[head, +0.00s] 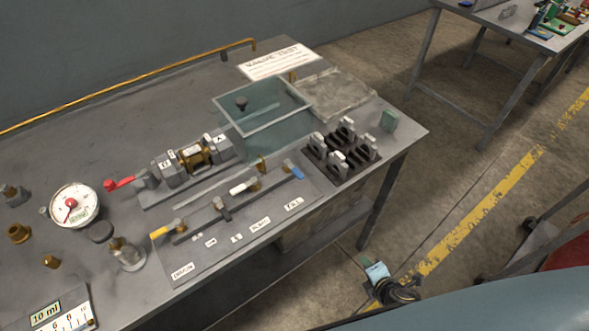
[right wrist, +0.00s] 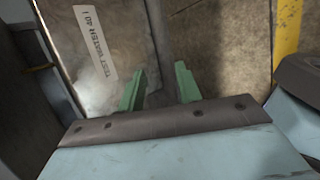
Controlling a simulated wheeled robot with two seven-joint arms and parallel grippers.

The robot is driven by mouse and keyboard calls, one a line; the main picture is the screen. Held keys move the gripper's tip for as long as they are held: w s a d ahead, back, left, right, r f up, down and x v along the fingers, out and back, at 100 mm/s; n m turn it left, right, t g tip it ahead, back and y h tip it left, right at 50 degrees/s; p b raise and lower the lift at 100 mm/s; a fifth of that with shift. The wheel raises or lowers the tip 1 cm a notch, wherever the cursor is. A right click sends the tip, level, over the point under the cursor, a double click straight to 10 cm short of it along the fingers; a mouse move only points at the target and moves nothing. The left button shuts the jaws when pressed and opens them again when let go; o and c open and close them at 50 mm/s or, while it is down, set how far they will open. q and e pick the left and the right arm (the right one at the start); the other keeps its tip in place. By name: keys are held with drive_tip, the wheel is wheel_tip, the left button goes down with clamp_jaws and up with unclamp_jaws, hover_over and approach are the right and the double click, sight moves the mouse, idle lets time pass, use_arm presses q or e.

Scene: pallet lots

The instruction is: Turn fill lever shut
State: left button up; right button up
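The lever labelled FILL has a blue handle (head: 293,169) and sits at the right end of a row of levers on the grey bench panel. Its handle appears to lie at an angle across the pipe line; the exact valve position is too small to tell. My right gripper (head: 375,269) is low, beyond the bench's front edge and well apart from the lever. In the right wrist view its two green fingers (right wrist: 160,88) stand apart with nothing between them. My left gripper is not in view.
Yellow (head: 163,231), black (head: 222,208) and white (head: 240,187) levers share the panel. A clear tank (head: 262,106) and a black rack (head: 341,160) stand behind and right.

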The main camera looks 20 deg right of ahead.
drive_tip(key=w+a+r+n+t+y, duration=0.1)
drive_tip(key=w+a+r+n+t, duration=0.1)
drive_tip(key=r+n, duration=0.3)
drive_tip(key=w+a+r+n+t+y+b, duration=0.1)
drive_tip(key=w+a+r+n+t+y, duration=0.1)
drive_tip(key=r+n, duration=0.3)
drive_tip(key=w+a+r+n+t+y, duration=0.1)
drive_tip(key=w+a+r+n+t, duration=0.1)
drive_tip(key=r, duration=0.9)
drive_tip(key=shift+w+a+n+t, duration=0.15)
drive_tip(key=shift+w+a+n, duration=0.3)
drive_tip(key=shift+a+n, duration=0.25)
drive_tip(key=shift+w+a+n+t, duration=0.15)
drive_tip(key=shift+w+a+n, duration=0.25)
drive_tip(key=shift+a+n, duration=0.3)
drive_tip(key=n+t+y, duration=0.1)
drive_tip(key=n+y, duration=0.2)
drive_tip(key=n, duration=0.2)
approach(293, 168)
drive_tip(key=p+x, duration=0.1)
drive_tip(key=x, duration=0.9)
drive_tip(key=shift+w, duration=0.1)
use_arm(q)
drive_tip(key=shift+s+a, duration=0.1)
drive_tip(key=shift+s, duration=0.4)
use_arm(e)
clamp_jaws()
